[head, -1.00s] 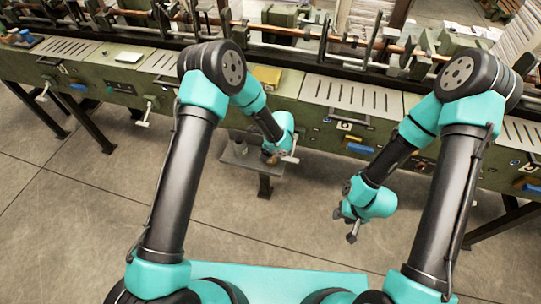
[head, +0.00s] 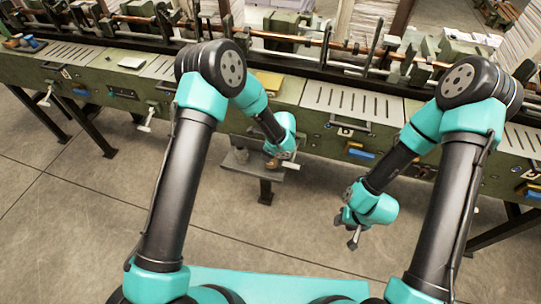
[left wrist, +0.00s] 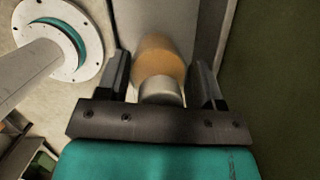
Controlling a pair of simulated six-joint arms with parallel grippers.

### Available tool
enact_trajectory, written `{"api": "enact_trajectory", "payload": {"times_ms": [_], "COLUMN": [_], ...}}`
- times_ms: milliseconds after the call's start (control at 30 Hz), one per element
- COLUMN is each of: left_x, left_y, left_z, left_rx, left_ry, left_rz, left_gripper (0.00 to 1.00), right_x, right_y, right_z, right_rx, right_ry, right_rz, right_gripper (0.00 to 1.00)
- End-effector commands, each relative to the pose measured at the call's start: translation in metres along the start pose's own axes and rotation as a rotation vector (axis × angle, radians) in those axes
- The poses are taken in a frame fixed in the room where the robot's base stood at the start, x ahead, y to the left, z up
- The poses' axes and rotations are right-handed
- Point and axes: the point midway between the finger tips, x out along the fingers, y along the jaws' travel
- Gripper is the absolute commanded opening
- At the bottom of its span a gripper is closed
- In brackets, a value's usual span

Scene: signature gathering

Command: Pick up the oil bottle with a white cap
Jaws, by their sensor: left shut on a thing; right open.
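The oil bottle (left wrist: 160,62) has an amber-orange body and a pale whitish cap (left wrist: 160,91). It shows between the two dark fingers of my left gripper (left wrist: 161,80) in the left wrist view. My left gripper is shut on it. In the head view my left gripper (head: 273,160) is at the small grey stand, and its own parts hide most of the bottle. I cannot tell whether the bottle touches the stand. My right gripper (head: 350,231) is open and empty, over bare floor at the right.
The small grey stand (head: 265,181) stands in front of a long green machine bench (head: 211,100). Open concrete floor (head: 100,215) lies at the left and centre.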

Motion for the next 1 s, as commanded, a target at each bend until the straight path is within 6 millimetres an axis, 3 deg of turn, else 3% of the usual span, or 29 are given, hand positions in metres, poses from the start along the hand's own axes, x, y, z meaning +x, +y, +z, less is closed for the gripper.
{"api": "enact_trajectory", "payload": {"times_ms": [67, 233, 700, 1000], "left_x": [-0.013, -0.016, -0.039, -0.044], "left_y": [-0.001, 0.027, 0.122, 0.141], "left_z": [0.004, -0.01, -0.057, -0.066], "left_rx": [-0.001, 0.003, 0.003, 0.0], "left_ry": [-0.001, 0.001, 0.001, 0.001], "left_rz": [-0.003, 0.001, 0.001, 0.0], "left_gripper": [0.36, 0.36, 0.36, 0.36], "right_x": [0.0, 0.0, 0.0, 0.0], "right_y": [0.0, 0.0, 0.0, 0.0], "right_z": [0.0, 0.0, 0.0, 0.0], "right_rx": [0.0, 0.0, 0.0, 0.0], "right_ry": [0.0, 0.0, 0.0, 0.0], "right_rz": [0.0, 0.0, 0.0, 0.0], "right_gripper": [0.43, 0.43, 0.43, 0.43]}}
